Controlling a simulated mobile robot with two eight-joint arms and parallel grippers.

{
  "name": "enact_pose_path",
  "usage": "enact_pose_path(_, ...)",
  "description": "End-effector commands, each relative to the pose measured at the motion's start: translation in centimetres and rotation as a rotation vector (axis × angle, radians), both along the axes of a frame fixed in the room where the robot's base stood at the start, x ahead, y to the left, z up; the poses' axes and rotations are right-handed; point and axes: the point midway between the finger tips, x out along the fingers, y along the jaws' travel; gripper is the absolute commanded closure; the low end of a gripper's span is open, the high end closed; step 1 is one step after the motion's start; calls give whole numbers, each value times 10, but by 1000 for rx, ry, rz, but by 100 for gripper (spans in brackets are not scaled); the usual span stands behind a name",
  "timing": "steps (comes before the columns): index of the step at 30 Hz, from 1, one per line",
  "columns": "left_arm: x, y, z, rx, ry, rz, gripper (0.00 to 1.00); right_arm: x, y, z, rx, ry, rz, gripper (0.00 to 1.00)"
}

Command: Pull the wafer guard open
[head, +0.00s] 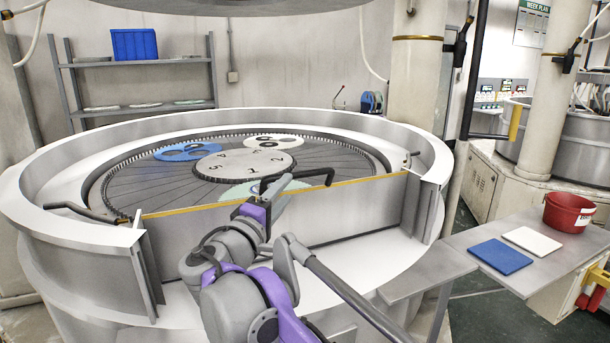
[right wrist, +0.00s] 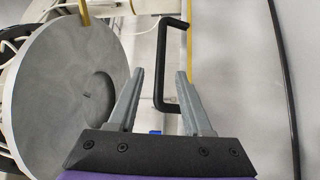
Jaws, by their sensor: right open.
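The wafer guard (head: 365,213) is a grey upright panel with a yellow top edge, across the front of the round lapping machine. A black bar handle (head: 312,178) stands at its top edge near the middle. My right gripper (head: 277,187) is at the handle's left part in the head view and covers some of it. In the right wrist view the gripper (right wrist: 160,72) is open, and the bent black handle (right wrist: 160,65) shows between its two fingers. I cannot tell how deep the handle sits between them. My left gripper is not in view.
Behind the guard is the toothed plate (head: 125,190) with a numbered disc (head: 243,164) and blue and white carriers. The machine's white rim (head: 60,245) surrounds it. A side table (head: 450,262) at right bears a blue pad (head: 500,256), a white pad (head: 532,240) and a red tub (head: 568,213).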

Motion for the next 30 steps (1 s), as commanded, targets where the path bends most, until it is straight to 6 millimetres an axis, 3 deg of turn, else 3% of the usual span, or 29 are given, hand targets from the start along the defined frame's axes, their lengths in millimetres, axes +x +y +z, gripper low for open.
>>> enact_pose_path(6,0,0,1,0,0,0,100,39,-21,6,-1,0,-4,50)
enact_pose_path(12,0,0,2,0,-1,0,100,63,-34,9,0,1,-3,50)
enact_pose_path(25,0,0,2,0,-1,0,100,72,-38,10,1,2,-1,50)
enact_pose_path(30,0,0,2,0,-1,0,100,71,-38,10,1,2,-1,81)
